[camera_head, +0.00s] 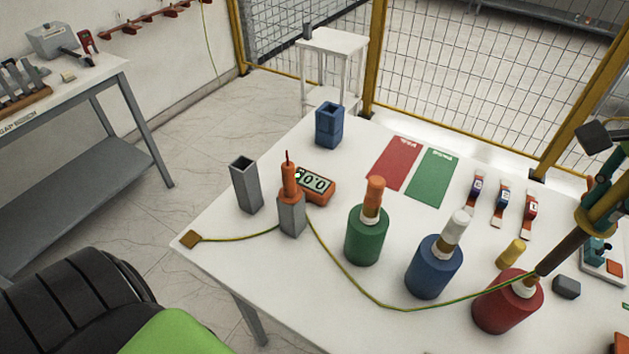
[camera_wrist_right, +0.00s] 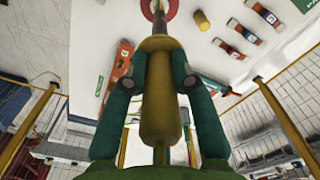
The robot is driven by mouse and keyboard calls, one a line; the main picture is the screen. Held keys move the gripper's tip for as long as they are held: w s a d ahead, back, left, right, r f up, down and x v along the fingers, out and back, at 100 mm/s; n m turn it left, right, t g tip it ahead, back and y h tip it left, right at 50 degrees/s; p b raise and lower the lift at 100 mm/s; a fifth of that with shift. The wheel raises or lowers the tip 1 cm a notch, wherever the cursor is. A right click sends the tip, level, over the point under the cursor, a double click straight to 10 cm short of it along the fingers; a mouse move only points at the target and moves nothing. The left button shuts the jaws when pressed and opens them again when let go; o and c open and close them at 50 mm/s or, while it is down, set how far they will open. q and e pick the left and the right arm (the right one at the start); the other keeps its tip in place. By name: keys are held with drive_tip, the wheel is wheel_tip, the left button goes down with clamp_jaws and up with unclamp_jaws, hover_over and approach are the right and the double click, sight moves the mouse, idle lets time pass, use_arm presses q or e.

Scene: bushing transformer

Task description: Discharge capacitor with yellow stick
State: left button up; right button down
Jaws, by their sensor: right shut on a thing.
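My right gripper (camera_head: 600,195) is shut on the yellow stick (camera_wrist_right: 160,105), with green fingers on both sides of its handle. The stick's dark shaft (camera_head: 562,248) slants down to the top of the red capacitor (camera_head: 508,308). The red capacitor also shows at the top of the right wrist view (camera_wrist_right: 147,6). I cannot tell whether the tip touches its terminal. A green capacitor (camera_head: 367,238) and a blue capacitor (camera_head: 433,268) stand upright to its left. A yellow-green cable (camera_head: 385,304) runs from the tip area towards the brown corner plate (camera_head: 189,239). My left gripper is out of view.
A grey holder (camera_head: 291,216) carries an orange tester beside an orange meter (camera_head: 317,186) showing zeros. An empty grey holder (camera_head: 246,187) and a blue holder (camera_head: 329,125) stand nearby. A yellow cylinder (camera_head: 511,252) is close behind the red capacitor. Red and green mats lie behind.

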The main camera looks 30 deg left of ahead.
idle(0.8)
wheel_tip(320, 180, up, 7)
drive_tip(key=p, duration=0.6)
idle(1.1)
